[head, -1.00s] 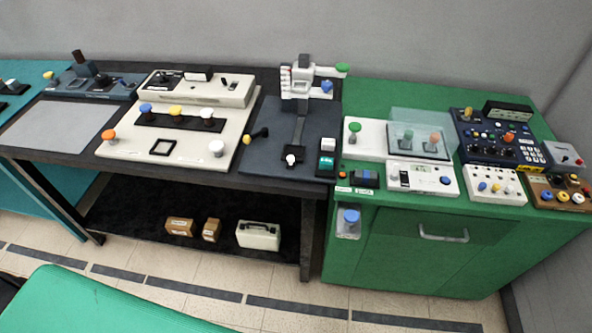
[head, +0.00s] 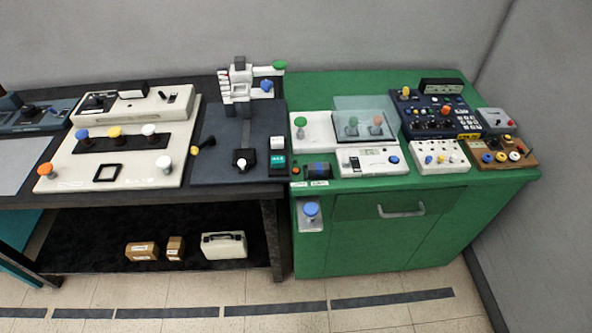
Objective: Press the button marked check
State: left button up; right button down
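No lettering is sharp enough to read, so I cannot tell which button is marked check. A teal key (head: 278,161) with small light lettering sits at the right side of the dark grey station (head: 218,160), below a white key (head: 277,143). On the green cabinet's front edge, a small orange-red button (head: 296,170) sits beside a dark block with a blue part (head: 318,170), above two small white labels (head: 309,184). Neither of my grippers is in view.
A cream panel (head: 75,170) with coloured knobs stands on the dark table at left. The green cabinet (head: 365,230) carries several devices, including a dark blue console (head: 425,118) and a clear cover (head: 362,110). Boxes (head: 142,251) lie on the lower shelf. Tiled floor in front looks clear.

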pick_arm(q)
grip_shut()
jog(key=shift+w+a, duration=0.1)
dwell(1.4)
